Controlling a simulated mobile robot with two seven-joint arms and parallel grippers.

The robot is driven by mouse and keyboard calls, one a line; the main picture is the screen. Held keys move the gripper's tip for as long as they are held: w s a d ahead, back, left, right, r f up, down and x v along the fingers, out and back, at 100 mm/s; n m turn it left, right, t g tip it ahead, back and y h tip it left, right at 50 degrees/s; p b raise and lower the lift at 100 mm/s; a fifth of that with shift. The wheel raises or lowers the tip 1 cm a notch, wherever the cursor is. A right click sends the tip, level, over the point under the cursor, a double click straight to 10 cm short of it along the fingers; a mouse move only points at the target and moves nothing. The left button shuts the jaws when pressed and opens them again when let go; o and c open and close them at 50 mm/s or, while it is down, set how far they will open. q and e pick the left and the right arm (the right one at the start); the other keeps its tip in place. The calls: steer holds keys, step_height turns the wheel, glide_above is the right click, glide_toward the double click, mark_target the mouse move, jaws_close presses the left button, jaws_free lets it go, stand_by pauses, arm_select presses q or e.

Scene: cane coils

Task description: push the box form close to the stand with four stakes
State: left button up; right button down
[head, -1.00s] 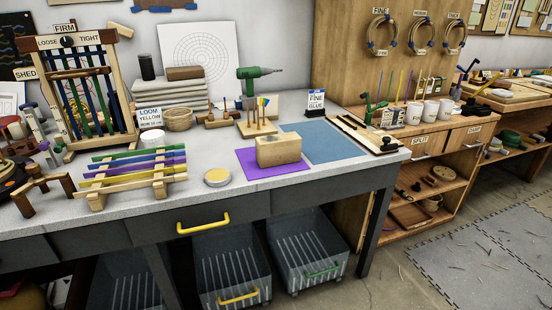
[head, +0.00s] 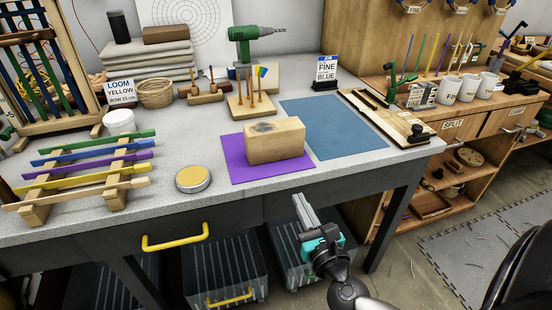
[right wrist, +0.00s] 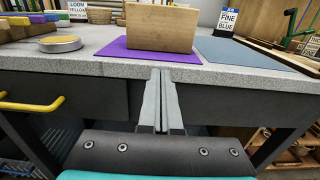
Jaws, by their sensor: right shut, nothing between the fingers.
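The box form (head: 273,144) is a light wooden block with a dark smudge on top. It sits on the purple mat (head: 240,170), and it also shows in the right wrist view (right wrist: 160,28). The stand with stakes (head: 248,106), with a small coloured flag at it, stands just behind the box form, with a small gap between them. My right gripper (head: 302,205) is shut and empty, in front of the table edge and apart from the box form. In the right wrist view its fingers (right wrist: 162,80) point at the form's front face. My left gripper is out of view.
A blue mat (head: 335,130) lies right of the purple mat. A yellow-topped tin (head: 193,179) and a rack of coloured bars (head: 90,170) stand to the left. A green drill (head: 245,40) and a blue-labelled sign (head: 325,70) are behind. A yellow drawer handle (head: 175,238) juts out below.

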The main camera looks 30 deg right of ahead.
mark_target(278, 157)
steer(key=x, duration=1.2)
steer(key=shift+w+r+b, duration=0.15)
steer(key=shift+w+b, duration=0.2)
steer(key=shift+w, duration=0.05)
steer(key=shift+w+d, duration=0.1)
steer(key=shift+w, duration=0.3)
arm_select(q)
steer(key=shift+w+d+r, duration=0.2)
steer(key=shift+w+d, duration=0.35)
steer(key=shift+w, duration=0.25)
arm_select(e)
steer(key=shift+w, duration=0.1)
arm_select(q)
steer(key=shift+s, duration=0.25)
arm_select(e)
steer(key=shift+w+d, duration=0.1)
steer(key=shift+w, duration=0.15)
steer(key=x, duration=0.2)
steer(key=shift+w+b, duration=0.25)
steer(key=shift+b, duration=0.1)
steer(key=shift+w+d, duration=0.1)
steer(key=shift+w, duration=0.1)
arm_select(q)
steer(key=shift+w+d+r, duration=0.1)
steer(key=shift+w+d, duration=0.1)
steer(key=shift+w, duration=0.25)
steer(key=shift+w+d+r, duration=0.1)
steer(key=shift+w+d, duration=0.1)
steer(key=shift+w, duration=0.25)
